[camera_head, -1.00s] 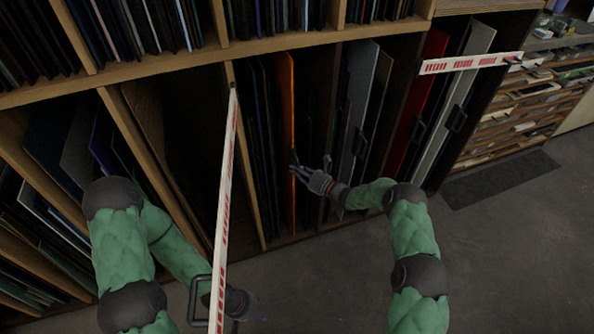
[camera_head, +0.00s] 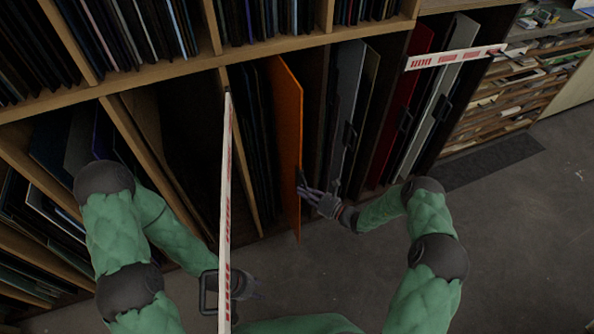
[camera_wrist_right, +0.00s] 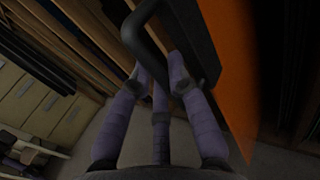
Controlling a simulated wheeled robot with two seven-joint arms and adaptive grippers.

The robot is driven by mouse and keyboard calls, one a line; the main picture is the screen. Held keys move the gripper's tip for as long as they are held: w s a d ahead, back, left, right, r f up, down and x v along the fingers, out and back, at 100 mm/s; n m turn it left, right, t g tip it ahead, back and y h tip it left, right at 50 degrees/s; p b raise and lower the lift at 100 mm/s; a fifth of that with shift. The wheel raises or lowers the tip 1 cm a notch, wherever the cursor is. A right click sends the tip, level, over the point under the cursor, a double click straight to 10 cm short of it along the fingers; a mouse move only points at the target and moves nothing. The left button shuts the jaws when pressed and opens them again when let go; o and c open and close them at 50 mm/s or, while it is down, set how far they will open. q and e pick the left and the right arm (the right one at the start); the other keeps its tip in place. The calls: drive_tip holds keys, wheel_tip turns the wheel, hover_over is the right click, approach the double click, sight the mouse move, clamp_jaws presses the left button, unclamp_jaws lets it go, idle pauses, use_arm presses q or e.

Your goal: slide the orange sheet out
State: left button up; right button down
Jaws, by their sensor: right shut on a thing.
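The orange sheet (camera_head: 287,125) stands upright in a middle slot of the wooden rack, its front part sticking out past the rack. My right gripper (camera_head: 308,192) is at its front edge, low down, shut on a dark handle on the sheet. In the right wrist view the fingers (camera_wrist_right: 158,72) are around the black handle (camera_wrist_right: 205,45), with the orange face (camera_wrist_right: 236,70) beside them. My left gripper (camera_head: 252,285) is low in front of the rack, partly behind a red-and-white bar, apart from the orange sheet; its finger opening is unclear.
The red-and-white bar (camera_head: 226,180) crosses the view left of the orange sheet. Another striped bar (camera_head: 455,58) is at the right, before a red sheet (camera_head: 402,110) and pale sheets. Dark sheets (camera_head: 250,140) stand left of the orange one. The floor (camera_head: 520,240) in front is clear.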

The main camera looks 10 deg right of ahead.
drive_tip(key=s+d+p, duration=0.2)
drive_tip(key=s, duration=0.7)
drive_tip(key=shift+d, duration=0.2)
drive_tip(key=c, duration=1.4)
unclamp_jaws()
drive_tip(key=shift+c, duration=0.2)
drive_tip(key=shift+d, duration=0.1)
drive_tip(key=v, duration=1.1)
drive_tip(key=shift+s+d, duration=0.3)
